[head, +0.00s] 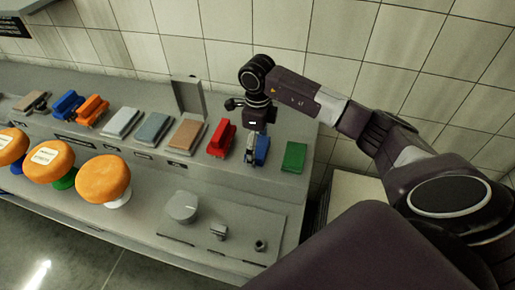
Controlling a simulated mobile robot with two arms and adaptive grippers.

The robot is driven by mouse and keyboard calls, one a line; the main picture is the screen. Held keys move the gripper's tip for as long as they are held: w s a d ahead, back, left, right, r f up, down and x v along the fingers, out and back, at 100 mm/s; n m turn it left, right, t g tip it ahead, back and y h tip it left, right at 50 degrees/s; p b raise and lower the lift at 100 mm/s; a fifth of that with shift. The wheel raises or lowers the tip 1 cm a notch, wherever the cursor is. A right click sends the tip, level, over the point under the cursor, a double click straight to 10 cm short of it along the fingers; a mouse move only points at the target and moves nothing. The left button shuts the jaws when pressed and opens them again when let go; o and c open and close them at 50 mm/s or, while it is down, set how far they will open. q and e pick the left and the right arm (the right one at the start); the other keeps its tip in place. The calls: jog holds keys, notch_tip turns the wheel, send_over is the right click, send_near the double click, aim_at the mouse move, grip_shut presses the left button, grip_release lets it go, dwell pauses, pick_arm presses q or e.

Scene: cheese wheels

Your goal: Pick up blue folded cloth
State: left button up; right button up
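A bright blue block-like item (263,150), which may be the blue folded cloth, lies on the upper counter between a red item (220,139) and a green flat item (294,156). My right gripper (252,156) points down at the left side of the blue item and hides part of it. I cannot tell whether they touch or whether the fingers are open. A grey-blue folded piece (153,128) lies farther left, between a pale one (122,122) and a tan one (186,134). My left gripper is not in view.
Blue (66,104) and orange (92,109) items lie at the far left of the counter. Several orange cheese wheels (103,180) stand on the lower ledge. A grey upright box (187,95) stands behind the row. A tiled wall (270,25) closes the back.

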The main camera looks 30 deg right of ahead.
jog(key=c, duration=0.9)
jog(key=shift+r, duration=0.1)
jog(key=shift+w+r+b, duration=0.1)
jog(key=shift+r+b, duration=0.25)
jog(key=shift+r, duration=0.2)
notch_tip(320, 180, up, 11)
jog(key=b, duration=0.3)
notch_tip(320, 180, up, 6)
send_over(258, 146)
jog(key=shift+w+r+p, duration=0.1)
jog(key=shift+r+p, duration=0.25)
jog(key=shift+r, duration=0.5)
